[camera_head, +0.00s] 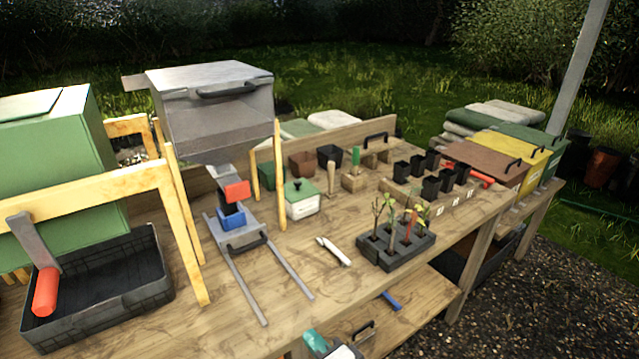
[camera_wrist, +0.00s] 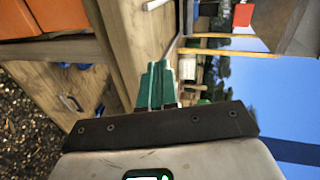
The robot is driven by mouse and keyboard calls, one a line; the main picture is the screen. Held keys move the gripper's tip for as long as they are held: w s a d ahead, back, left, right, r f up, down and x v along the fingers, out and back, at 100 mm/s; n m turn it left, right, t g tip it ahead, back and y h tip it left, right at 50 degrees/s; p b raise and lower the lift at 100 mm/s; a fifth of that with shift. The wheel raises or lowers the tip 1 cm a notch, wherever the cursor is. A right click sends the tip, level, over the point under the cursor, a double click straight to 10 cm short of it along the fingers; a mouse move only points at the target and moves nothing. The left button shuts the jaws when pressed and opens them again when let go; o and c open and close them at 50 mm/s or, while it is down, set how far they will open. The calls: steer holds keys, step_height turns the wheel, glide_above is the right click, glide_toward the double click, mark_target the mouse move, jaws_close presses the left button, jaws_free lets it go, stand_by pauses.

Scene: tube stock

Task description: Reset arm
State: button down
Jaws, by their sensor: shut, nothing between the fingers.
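My gripper (camera_wrist: 155,72) shows in the wrist view with its teal fingers together and nothing between them. In the head view its teal tip (camera_head: 315,341) shows at the bottom edge, in front of the wooden bench (camera_head: 285,250). The rest of my arm is mostly out of the picture. The gripper looks apart from everything on the bench, and its exact distance to the bench edge cannot be told.
A grey hopper (camera_head: 213,110) stands over a rail frame with a blue pot (camera_head: 231,218). A black tray (camera_head: 100,300) is at left. A black seedling tray (camera_head: 398,250) and a white-handled tool (camera_head: 333,251) lie near the front edge. A lower shelf (camera_head: 410,305) sits below.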

steer(key=s+d+f+n+g+h, duration=0.35)
steer(key=s+d, duration=0.25)
steer(key=d, duration=0.3)
steer(key=s+d+f+n+g+h, duration=0.2)
steer(key=s+d+f, duration=0.3)
steer(key=s+d, duration=0.3)
steer(key=s+d+n+g+h, duration=0.1)
steer(key=s+d+n+g, duration=0.1)
steer(key=s+d, duration=0.3)
steer(key=s+d+n+g+h, duration=0.2)
steer(key=s+d, duration=0.4)
steer(key=s, duration=0.6)
steer(key=shift+g, duration=0.85)
steer(key=shift+w+d, duration=0.1)
